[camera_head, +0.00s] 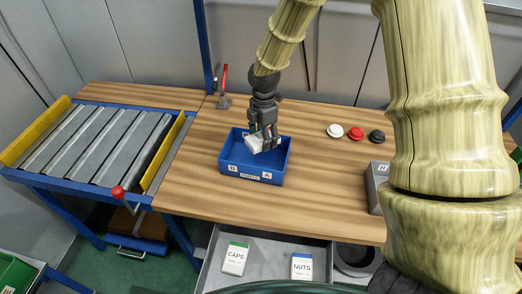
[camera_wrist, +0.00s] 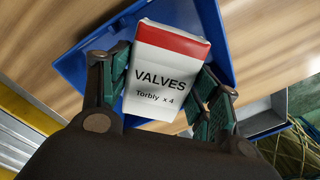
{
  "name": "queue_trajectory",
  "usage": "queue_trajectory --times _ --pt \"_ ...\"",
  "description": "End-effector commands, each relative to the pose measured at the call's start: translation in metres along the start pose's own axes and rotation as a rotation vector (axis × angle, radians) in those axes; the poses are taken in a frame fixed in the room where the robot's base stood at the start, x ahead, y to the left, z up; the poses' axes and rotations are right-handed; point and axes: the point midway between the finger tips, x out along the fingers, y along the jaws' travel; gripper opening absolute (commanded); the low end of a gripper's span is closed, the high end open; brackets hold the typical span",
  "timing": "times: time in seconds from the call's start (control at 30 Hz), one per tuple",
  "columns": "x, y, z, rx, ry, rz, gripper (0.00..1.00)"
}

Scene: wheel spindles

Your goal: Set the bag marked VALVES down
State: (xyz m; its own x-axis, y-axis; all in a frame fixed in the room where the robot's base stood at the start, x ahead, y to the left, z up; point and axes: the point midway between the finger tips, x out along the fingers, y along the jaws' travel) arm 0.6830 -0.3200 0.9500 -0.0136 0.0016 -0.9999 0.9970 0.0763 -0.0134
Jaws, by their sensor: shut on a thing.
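The bag marked VALVES (camera_wrist: 165,75) is white with a red top band. It sits between the two fingers of my gripper (camera_wrist: 163,100), which is shut on it, and its label faces the wrist camera. In the head view the bag (camera_head: 256,143) shows as a small white shape at my gripper (camera_head: 264,138), over or inside the blue bin (camera_head: 238,178). I cannot tell whether the bag touches the bin floor. The blue bin, with labels B and A on its front, also shows in the wrist view (camera_wrist: 73,68).
White (camera_head: 335,131), red (camera_head: 356,133) and black (camera_head: 377,136) buttons sit on the wooden table (camera_head: 180,180). A grey box (camera_head: 376,190) stands at right. A roller conveyor (camera_head: 90,145) adjoins at left. An open drawer below holds CAPS (camera_head: 235,259) and NUTS (camera_head: 302,267) bags.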

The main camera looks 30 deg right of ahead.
Motion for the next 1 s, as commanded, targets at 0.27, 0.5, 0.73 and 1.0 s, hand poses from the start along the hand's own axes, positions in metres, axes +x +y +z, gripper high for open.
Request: queue_trajectory --times 0.27,0.5,0.73,1.0 --pt "0.02 -0.016 0.004 0.008 -0.001 0.009 0.35" --pt "0.053 -0.005 0.007 0.012 0.0 -0.003 0.35" --pt "0.068 0.003 0.005 0.007 0.0 -0.009 0.35" --pt "0.096 0.002 0.006 0.009 0.001 -0.01 0.35"
